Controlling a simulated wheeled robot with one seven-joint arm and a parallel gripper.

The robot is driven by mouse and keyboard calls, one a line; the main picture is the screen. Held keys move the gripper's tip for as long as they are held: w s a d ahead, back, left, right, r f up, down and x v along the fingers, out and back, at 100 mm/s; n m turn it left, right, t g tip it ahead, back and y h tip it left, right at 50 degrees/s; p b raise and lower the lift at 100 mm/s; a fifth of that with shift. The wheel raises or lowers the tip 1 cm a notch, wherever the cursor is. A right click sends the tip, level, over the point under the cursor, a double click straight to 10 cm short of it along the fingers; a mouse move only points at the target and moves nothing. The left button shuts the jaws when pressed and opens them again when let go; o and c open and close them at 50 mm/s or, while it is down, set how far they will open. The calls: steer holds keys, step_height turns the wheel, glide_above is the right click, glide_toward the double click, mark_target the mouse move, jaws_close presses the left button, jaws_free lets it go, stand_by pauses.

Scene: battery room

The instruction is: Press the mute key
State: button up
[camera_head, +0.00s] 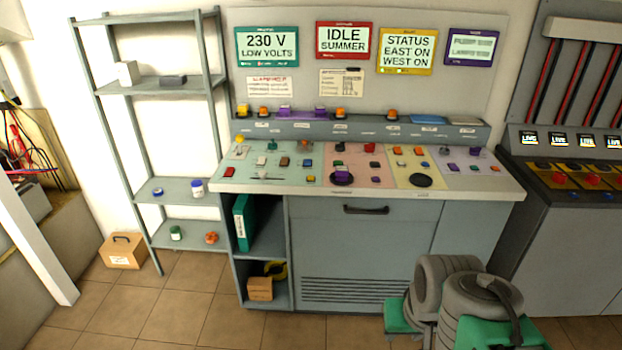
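The control desk (300,189) stands against the wall, with a sloped top split into green, pink, yellow and grey panels. Many small coloured keys sit on it. They include a red key (369,148), a purple key (475,151), orange keys (397,151) and a brown key (285,161). Two round black parts (421,180) lie near the front edge. The key labels are too small to read, so I cannot tell which key is mute. My gripper cannot be made out in this view.
Signs hang above the desk, one reading "IDLE SUMMER" (343,40). A metal shelf rack (153,92) stands left, with a cardboard box (123,251) on the floor. A dark cabinet (565,225) with "LIVE" displays adjoins the right. Tiled floor (190,300) is clear at front left.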

jaws_close()
stand_by(1.5)
